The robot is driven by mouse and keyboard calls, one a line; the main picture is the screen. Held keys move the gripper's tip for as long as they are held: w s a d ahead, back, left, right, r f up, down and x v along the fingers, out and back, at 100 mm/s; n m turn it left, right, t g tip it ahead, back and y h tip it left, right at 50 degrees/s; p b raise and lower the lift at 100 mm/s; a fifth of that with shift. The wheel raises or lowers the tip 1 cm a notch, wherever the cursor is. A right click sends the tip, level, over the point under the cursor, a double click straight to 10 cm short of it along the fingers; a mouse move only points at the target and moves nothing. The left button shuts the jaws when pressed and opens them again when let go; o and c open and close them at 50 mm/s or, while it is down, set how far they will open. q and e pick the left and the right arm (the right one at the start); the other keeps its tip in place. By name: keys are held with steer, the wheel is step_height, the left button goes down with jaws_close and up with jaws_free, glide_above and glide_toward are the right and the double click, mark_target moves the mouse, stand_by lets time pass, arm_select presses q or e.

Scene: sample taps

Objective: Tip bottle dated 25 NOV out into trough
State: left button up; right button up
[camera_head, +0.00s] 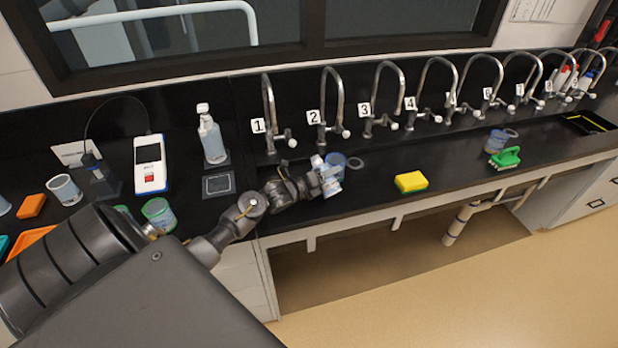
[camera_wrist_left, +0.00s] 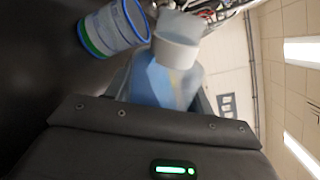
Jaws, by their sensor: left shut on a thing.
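My left gripper (camera_head: 318,183) is shut on a clear bottle (camera_head: 331,180) with bluish contents, above the black bench near taps 2 and 3. In the left wrist view the held bottle (camera_wrist_left: 165,82) shows a white neck or cap end (camera_wrist_left: 176,50). No date can be read on it. The bottle looks tilted in the head view. A clear jar with a blue rim (camera_wrist_left: 112,28) is close beside it, and it shows partly behind the bottle in the head view (camera_head: 338,161). The black trough (camera_head: 455,148) runs below the row of numbered taps. My right gripper is not in view.
Another clear jar (camera_head: 494,142) stands near the brush. A pump bottle (camera_head: 211,138) and a white meter (camera_head: 150,164) stand at left. Curved taps (camera_head: 383,92) rise behind.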

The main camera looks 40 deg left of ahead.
arm_select(q)
steer(key=shift+d+f+n+p, duration=0.15)
steer(key=shift+f+n+p, duration=0.05)
steer(key=shift+n+p, duration=0.5)
steer(key=shift+d+f+n+p, duration=0.15)
steer(key=shift+n+p, duration=0.45)
steer(key=shift+n, duration=0.1)
stand_by(0.7)
steer(key=shift+w+a+r+n+h+p, duration=0.1)
steer(key=shift+a+r+n+h+p, duration=0.25)
steer(key=shift+a+r+n, duration=0.35)
stand_by(0.8)
steer(key=shift+f+n+g+h+b, duration=0.2)
steer(key=shift+f+n, duration=0.15)
steer(key=shift+n, duration=0.4)
steer(key=shift+f+n+g+h+b, duration=0.1)
steer(key=shift+f+n+g+h, duration=0.2)
steer(key=shift+n, duration=0.45)
stand_by(1.6)
steer(key=shift+w+a+r+n+p, duration=0.1)
steer(key=shift+a+r+n+p, duration=0.1)
steer(key=shift+r+n+p, duration=0.35)
stand_by(0.8)
